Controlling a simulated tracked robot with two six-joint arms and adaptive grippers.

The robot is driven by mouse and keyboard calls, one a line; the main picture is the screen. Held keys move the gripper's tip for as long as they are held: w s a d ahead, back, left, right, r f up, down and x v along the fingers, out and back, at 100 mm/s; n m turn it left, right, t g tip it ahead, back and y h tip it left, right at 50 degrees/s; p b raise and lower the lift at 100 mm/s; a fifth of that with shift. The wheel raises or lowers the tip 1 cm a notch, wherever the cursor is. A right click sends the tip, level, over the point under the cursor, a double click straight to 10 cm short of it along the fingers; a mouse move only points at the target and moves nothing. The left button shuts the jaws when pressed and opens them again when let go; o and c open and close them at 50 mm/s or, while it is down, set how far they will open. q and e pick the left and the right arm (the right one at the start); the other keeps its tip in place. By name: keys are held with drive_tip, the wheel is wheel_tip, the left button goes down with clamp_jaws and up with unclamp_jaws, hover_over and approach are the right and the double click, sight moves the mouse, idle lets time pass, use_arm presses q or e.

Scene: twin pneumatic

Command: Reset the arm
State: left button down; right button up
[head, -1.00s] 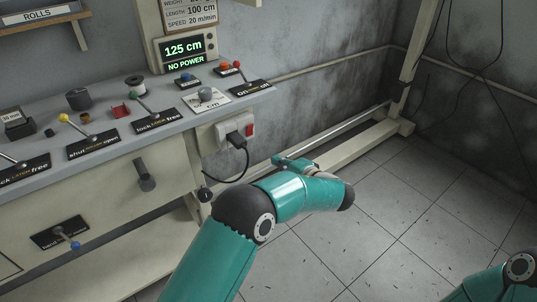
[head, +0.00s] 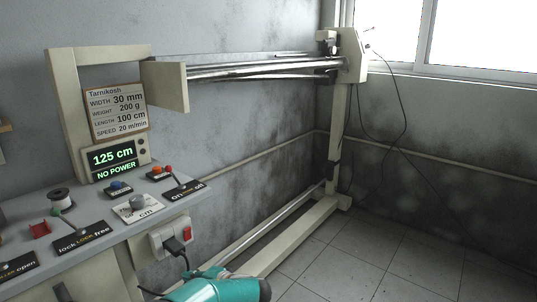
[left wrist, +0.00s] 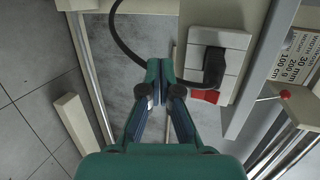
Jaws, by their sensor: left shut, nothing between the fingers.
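My left arm (head: 218,289), teal, enters at the bottom of the head view, mostly cut off by the frame edge. Its gripper shows in the left wrist view (left wrist: 160,72), shut and empty, with the fingertips together. It is near the white socket box (left wrist: 217,62), which holds a black plug (left wrist: 214,68) and a red switch (left wrist: 205,96). The fingers look apart from the box. In the head view the same socket box (head: 158,243) is on the bench front, above and left of my arm. My right gripper is out of view.
A cream frame (head: 338,150) with rails stands behind. The tiled floor (head: 370,262) at right is clear. A black cable hangs from the plug.

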use_arm(q)
drive_tip(key=s+a+f+g+h, duration=0.1)
drive_tip(key=s+a+f+g, duration=0.3)
drive_tip(key=s+a+f, duration=0.45)
drive_tip(key=s+d+f+g+h, duration=0.3)
drive_tip(key=s+f+g+h, duration=0.25)
drive_tip(key=s+f, duration=0.8)
drive_tip(key=s+d+f+n+h, duration=0.3)
drive_tip(key=s+d+n+h, duration=0.65)
drive_tip(key=s+d, duration=0.75)
drive_tip(key=w+a+t, duration=0.2)
drive_tip(key=w+t, duration=0.1)
wheel_tip(320, 180, up, 16)
drive_tip(key=p, duration=1.6)
drive_tip(key=shift+d+m+h, duration=0.2)
drive_tip(key=shift+m+h, duration=0.2)
drive_tip(key=shift+m, duration=0.05)
